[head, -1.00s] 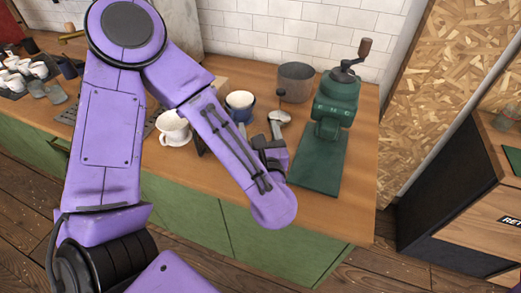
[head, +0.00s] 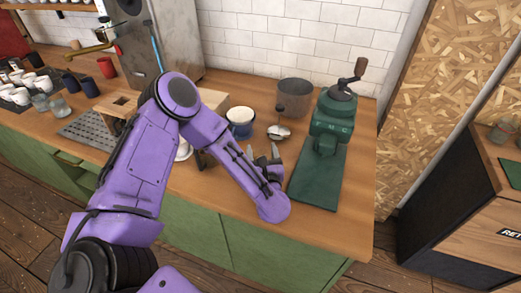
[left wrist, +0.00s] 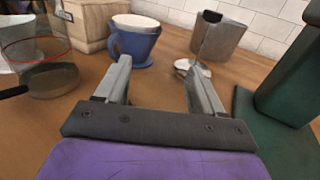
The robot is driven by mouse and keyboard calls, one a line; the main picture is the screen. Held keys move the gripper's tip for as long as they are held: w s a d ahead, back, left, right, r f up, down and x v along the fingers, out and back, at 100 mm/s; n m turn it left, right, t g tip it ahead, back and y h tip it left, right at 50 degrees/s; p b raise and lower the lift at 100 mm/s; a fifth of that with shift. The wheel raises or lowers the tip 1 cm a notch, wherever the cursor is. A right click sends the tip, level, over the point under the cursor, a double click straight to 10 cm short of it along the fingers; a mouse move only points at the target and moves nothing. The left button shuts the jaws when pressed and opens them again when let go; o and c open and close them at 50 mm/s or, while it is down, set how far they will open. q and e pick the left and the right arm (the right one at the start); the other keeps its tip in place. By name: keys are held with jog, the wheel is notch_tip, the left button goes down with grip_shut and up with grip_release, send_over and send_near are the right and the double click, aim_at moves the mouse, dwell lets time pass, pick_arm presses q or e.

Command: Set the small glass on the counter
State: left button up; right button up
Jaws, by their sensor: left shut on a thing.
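My left gripper (head: 268,160) is low over the front of the wooden counter (head: 235,185), just left of the green grinder's base. In the left wrist view its two grey fingers (left wrist: 158,85) stand apart, closed on the small glass. The glass is see-through and its outline hardly shows between them, so I cannot tell whether its bottom touches the counter. A clear glass vessel with a red line (left wrist: 45,65) stands left of the fingers in that view. My right gripper is not in view.
The green hand grinder (head: 333,125) stands right of the gripper. Behind are a blue cup (head: 240,128), a metal pot (head: 294,97) and a spoon-like scoop (head: 278,132). Other glasses (head: 58,106) and cups stand far left. Bare counter lies in front of the fingers.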

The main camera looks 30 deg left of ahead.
pick_arm(q)
jog(key=shift+f+b, duration=0.15)
jog(key=shift+b, duration=0.15)
jog(key=o, duration=1.2)
jog(key=shift+o, duration=0.2)
jog(key=shift+r+p, duration=0.3)
jog(key=shift+p, duration=0.05)
jog(key=b+v, duration=0.5)
jog(key=v, duration=0.6)
jog(key=shift+s+d+f, duration=0.15)
jog(key=shift+s+d, duration=0.05)
jog(key=shift+d, duration=0.15)
jog(key=shift+s, duration=0.2)
